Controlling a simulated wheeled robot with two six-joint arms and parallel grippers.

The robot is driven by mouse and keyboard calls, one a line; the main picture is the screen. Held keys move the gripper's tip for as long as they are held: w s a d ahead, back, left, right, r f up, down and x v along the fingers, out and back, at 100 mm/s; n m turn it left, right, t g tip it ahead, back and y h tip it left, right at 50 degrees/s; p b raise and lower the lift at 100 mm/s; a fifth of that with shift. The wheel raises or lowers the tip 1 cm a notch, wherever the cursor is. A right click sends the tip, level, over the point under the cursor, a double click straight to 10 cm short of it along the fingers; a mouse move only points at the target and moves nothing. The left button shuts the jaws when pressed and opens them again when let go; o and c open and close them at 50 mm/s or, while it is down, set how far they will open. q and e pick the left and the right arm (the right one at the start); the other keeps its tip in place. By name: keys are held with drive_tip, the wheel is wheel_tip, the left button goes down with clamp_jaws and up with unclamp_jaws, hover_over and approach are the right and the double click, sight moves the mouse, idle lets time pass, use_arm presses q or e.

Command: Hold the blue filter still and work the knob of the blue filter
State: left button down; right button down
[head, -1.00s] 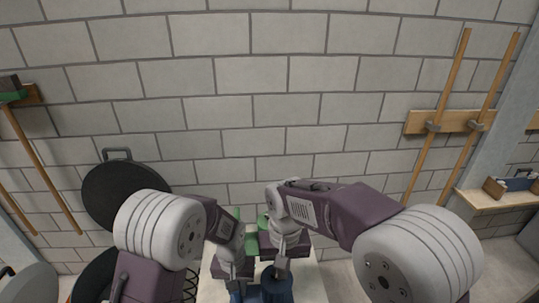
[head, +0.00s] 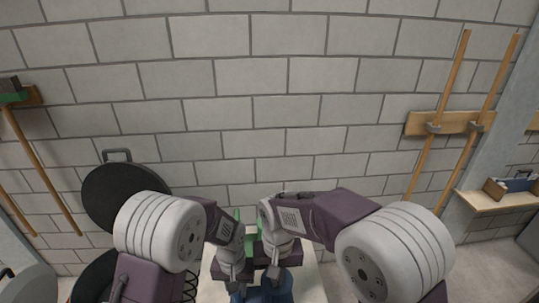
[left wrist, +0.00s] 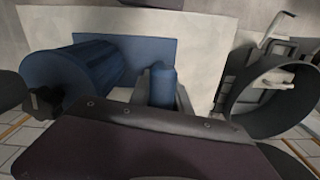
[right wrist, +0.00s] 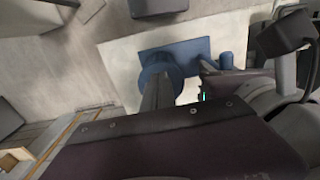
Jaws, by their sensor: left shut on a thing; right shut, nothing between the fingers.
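The blue filter shows at the bottom of the head view (head: 278,292), partly hidden by my grippers. In the left wrist view its ribbed round body (left wrist: 85,72) stands on a flat blue plate (left wrist: 150,48), with a small blue post (left wrist: 162,88) beside it. My left gripper (left wrist: 163,92) is shut on the post. My right gripper (right wrist: 160,78) is shut and empty, its fingers in front of the round body's top in the right wrist view. A dark piece (left wrist: 44,102) shows at the body's end; I cannot tell whether it is the knob or my right fingertips.
The plate lies on a pale tabletop (right wrist: 120,58). A black round pan-like thing (head: 122,192) is by the block wall at the left. Green items (head: 252,225) are behind my grippers. Long-handled tools (head: 440,110) hang at the right, out of the way.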

drive_tip(key=shift+f, duration=1.05)
drive_tip(key=shift+w, duration=0.2)
drive_tip(key=shift+d, duration=0.45)
idle(0.3)
drive_tip(key=shift+s+d, duration=0.1)
drive_tip(key=shift+s, duration=0.25)
wheel_tip(320, 180, up, 6)
idle(0.4)
